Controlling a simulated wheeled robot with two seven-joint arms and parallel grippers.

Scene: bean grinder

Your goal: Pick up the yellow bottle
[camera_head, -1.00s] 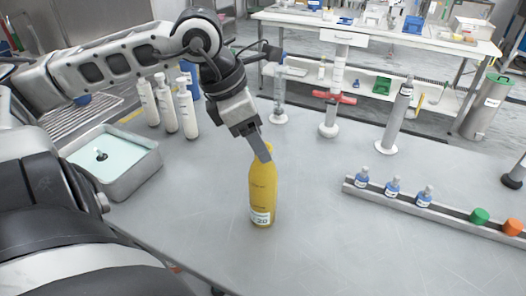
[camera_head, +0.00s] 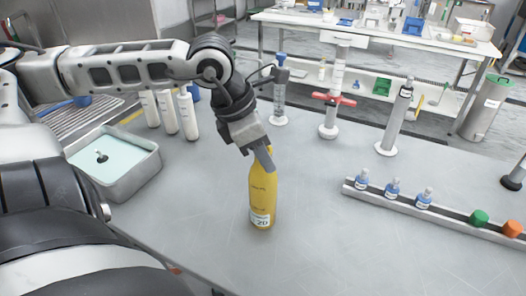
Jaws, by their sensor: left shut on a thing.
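The yellow bottle (camera_head: 262,200) stands upright near the middle of the grey table (camera_head: 330,240), with a white label low on its side. My left gripper (camera_head: 265,158) reaches down from the upper left and is shut on the top of the bottle. The near finger covers part of the bottle's neck, and the far finger is mostly hidden. I cannot tell whether the bottle's base touches the table. My right gripper is not in view.
A metal tray of pale liquid (camera_head: 116,168) and several white bottles (camera_head: 187,115) stand to the left. A rail (camera_head: 440,217) with small blue bottles and coloured caps lies at the right. Cylinders on round bases (camera_head: 394,120) stand behind. The table front is clear.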

